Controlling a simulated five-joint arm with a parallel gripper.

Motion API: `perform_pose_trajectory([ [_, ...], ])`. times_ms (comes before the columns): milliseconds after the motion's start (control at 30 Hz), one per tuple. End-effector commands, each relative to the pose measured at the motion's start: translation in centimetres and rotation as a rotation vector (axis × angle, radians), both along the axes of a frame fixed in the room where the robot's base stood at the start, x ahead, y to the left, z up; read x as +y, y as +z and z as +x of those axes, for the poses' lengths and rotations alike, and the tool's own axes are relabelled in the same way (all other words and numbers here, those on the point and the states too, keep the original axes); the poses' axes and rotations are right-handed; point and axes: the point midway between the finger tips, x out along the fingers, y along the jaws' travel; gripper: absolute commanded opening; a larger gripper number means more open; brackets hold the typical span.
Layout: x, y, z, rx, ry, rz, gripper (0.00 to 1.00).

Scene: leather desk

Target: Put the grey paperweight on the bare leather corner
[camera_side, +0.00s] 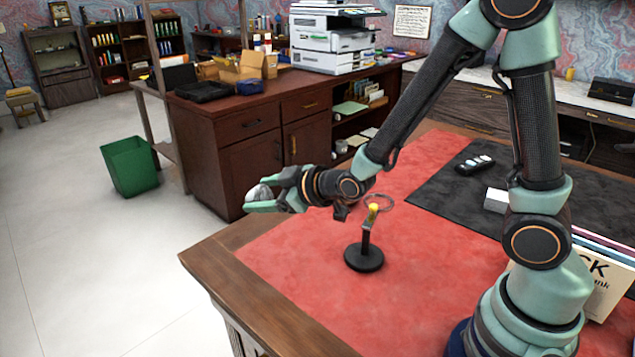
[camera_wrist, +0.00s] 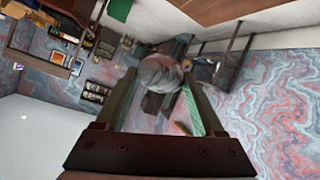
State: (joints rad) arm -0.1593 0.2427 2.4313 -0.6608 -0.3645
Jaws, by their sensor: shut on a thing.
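The grey paperweight (camera_side: 259,193) is a rounded, stone-like lump between the jaws of my gripper (camera_side: 262,200). My gripper is shut on it and points to the left, held up in the air near the desk's far left edge. In the wrist view the paperweight (camera_wrist: 160,72) sits between the two fingers, with the room behind it. The red leather (camera_side: 285,270) of the desk top is bare at its near left corner, lower in the picture than my gripper. How high the paperweight is above the desk is hard to tell.
A black stand (camera_side: 364,256) with a yellow part and a ring on top stands on the red leather, right of my gripper. A black mat (camera_side: 440,205) with a dark device (camera_side: 474,164) lies farther right. Books (camera_side: 595,285) stand at the right. The wooden desk rim (camera_side: 215,270) borders the floor.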

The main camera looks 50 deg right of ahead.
Motion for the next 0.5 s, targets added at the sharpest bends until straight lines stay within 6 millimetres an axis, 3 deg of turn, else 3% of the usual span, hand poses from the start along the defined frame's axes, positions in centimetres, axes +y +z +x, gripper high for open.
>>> perform_pose_trajectory([
  [100, 0.0, 2.0, 0.0, -0.008, 0.0, 0.001, 0.0],
  [367, -0.1, 4.4, 0.1, -0.005, -0.002, 0.001, 0.0],
  [500, -1.0, 6.2, 0.2, -0.009, -0.022, 0.001, 0.0],
])
